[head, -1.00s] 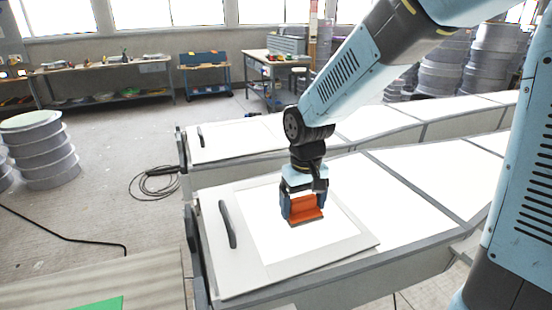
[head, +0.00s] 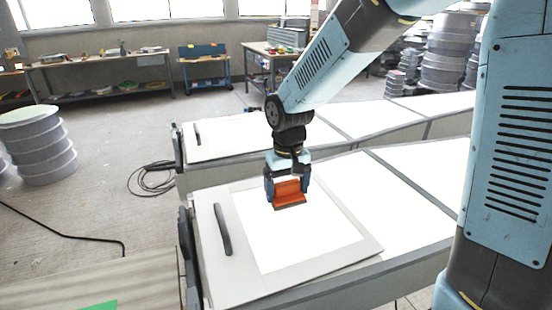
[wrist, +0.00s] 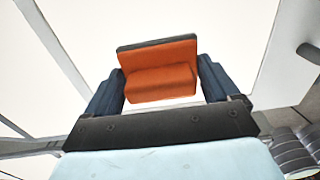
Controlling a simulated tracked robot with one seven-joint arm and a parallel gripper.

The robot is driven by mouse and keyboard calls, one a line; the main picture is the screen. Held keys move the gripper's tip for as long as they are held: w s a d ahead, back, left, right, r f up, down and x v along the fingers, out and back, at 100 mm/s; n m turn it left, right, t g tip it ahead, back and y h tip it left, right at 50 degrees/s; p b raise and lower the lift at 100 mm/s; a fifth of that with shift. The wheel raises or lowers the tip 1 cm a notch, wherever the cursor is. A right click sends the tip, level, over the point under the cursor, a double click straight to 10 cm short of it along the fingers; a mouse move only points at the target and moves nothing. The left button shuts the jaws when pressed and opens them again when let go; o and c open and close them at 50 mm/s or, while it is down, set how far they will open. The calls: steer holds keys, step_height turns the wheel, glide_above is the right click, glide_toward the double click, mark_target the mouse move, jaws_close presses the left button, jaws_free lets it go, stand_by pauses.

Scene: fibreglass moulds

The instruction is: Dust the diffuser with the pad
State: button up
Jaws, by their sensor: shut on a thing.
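The pad (head: 289,194) is an orange block with a dark grey underside. My gripper (head: 287,187) is shut on the pad, with a dark blue finger on each side of it. The pad also shows in the wrist view (wrist: 158,72), between the two fingers (wrist: 160,88). The diffuser (head: 310,235) is a bright white panel in a pale frame with a dark handle (head: 222,229) at its left.
A second white-topped unit (head: 240,135) runs behind the first. A coiled black cable (head: 152,178) lies on the floor at left, near stacked grey rings (head: 38,150). A wooden surface (head: 120,282) with a green patch (head: 100,305) is at the lower left.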

steer(key=r, duration=0.4)
steer(key=w+r, duration=0.1)
steer(key=r, duration=0.1)
steer(key=shift+r, duration=0.2)
steer(key=shift+s+r, duration=0.1)
steer(key=shift+r, duration=0.7)
steer(key=shift+f, duration=0.1)
